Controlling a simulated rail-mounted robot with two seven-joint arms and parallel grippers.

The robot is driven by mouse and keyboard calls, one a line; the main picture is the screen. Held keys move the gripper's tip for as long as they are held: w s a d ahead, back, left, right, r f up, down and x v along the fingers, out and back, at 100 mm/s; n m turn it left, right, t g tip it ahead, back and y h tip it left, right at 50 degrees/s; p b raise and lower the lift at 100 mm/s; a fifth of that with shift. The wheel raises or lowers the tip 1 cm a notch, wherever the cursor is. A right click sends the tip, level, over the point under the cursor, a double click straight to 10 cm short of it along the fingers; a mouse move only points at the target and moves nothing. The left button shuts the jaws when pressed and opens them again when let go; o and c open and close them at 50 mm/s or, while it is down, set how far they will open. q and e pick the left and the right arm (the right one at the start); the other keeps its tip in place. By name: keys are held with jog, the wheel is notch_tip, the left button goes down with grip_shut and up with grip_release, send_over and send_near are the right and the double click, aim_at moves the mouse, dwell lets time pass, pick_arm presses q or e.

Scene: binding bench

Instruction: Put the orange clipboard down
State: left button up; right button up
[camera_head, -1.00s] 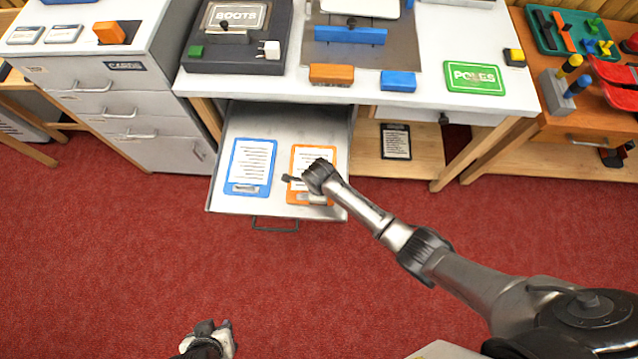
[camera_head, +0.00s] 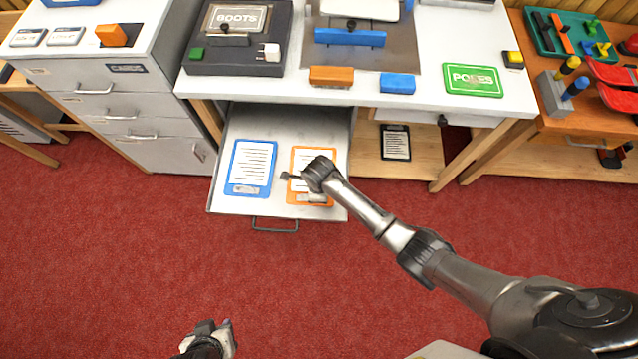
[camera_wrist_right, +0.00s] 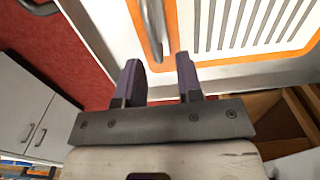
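The orange clipboard (camera_head: 328,201) lies flat in the open drawer (camera_head: 226,204), on its right side, with a printed sheet and a metal clip at its near end. My right gripper (camera_head: 290,176) is over it and its wrist hides part of it. In the right wrist view, my right gripper (camera_wrist_right: 160,78) has its two dark fingers apart with nothing between them. The orange clipboard (camera_wrist_right: 172,22) shows just beyond the fingertips there. My left gripper (camera_head: 216,329) is low in the head view, away from the drawer, and its opening is unclear.
A blue clipboard (camera_head: 249,167) lies in the drawer's left side. The white bench top (camera_head: 430,90) above holds a green POLES plate (camera_head: 473,80) and orange and blue blocks. A dark clipboard (camera_head: 395,142) rests on the lower shelf. The red floor in front is clear.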

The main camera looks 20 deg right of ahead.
notch_tip(320, 180, up, 10)
jog(key=p, duration=0.2)
jog(key=shift+f+p, duration=0.25)
jog(key=shift+p, duration=0.05)
jog(key=s+d+r+n+t, duration=0.1)
jog(key=s+d+r+n, duration=0.1)
jog(key=s+n, duration=0.6)
jog(key=s+d+r+n+t, duration=0.1)
jog(key=s+d+r+n, duration=0.2)
jog(key=s+n, duration=0.5)
jog(key=s+d+r+n+t, duration=0.1)
jog(key=s+r+n, duration=0.3)
jog(key=s+n, duration=0.5)
jog(key=shift+d+n+t, duration=0.3)
jog(key=shift+d, duration=0.35)
